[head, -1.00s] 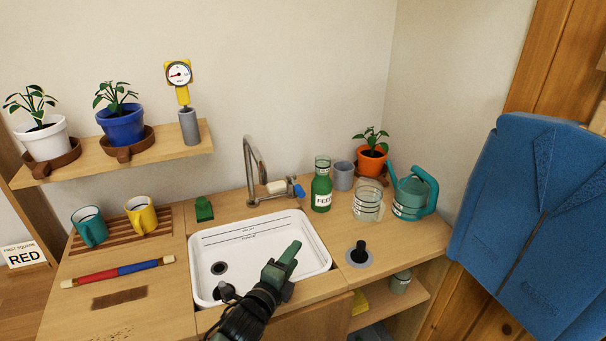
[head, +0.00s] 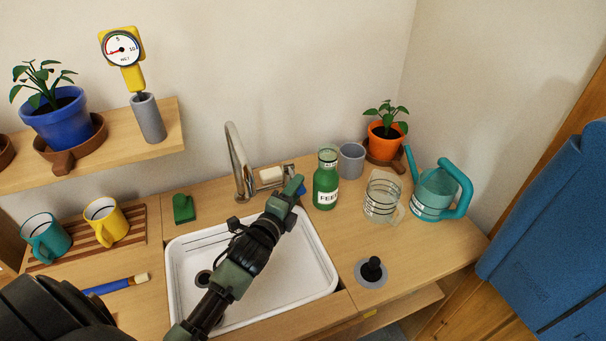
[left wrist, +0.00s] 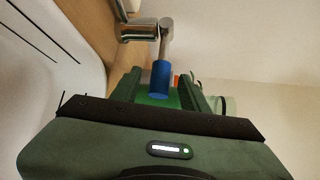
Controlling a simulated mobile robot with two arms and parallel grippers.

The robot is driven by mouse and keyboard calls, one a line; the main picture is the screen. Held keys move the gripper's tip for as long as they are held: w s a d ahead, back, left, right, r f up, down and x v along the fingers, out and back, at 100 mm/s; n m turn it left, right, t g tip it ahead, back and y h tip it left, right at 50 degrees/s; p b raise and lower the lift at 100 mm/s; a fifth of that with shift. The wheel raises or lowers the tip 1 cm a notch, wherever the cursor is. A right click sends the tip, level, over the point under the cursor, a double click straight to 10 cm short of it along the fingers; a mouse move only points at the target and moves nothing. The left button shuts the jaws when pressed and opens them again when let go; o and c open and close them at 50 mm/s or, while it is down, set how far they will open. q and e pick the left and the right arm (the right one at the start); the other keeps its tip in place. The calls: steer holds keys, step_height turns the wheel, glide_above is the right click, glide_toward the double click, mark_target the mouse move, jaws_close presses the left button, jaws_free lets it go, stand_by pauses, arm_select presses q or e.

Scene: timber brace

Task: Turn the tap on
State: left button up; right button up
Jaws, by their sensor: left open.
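The tap (head: 236,160) is a chrome arched spout at the back of the white sink (head: 322,262). Its lever ends in a blue grip (left wrist: 160,76), which also shows in part in the head view, mostly hidden by my gripper. My left gripper (head: 291,188) reaches over the sink to the tap's lever. In the left wrist view, the left gripper (left wrist: 162,90) is open, with the blue grip lined up between its two green fingers. I cannot tell whether they touch it. My right gripper is not in view.
A green bottle (head: 325,187) stands just right of the lever, with a grey cup (head: 351,160), a glass jug (head: 382,198) and a teal watering can (head: 433,190) beyond. A green block (head: 184,208) and a yellow mug (head: 105,222) are left of the tap.

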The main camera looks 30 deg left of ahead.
arm_select(q)
steer(key=w, duration=0.5)
steer(key=shift+w+a+f, duration=0.1)
steer(key=shift+w+f, duration=0.25)
steer(key=shift+f, duration=0.05)
jaws_close()
stand_by(1.0)
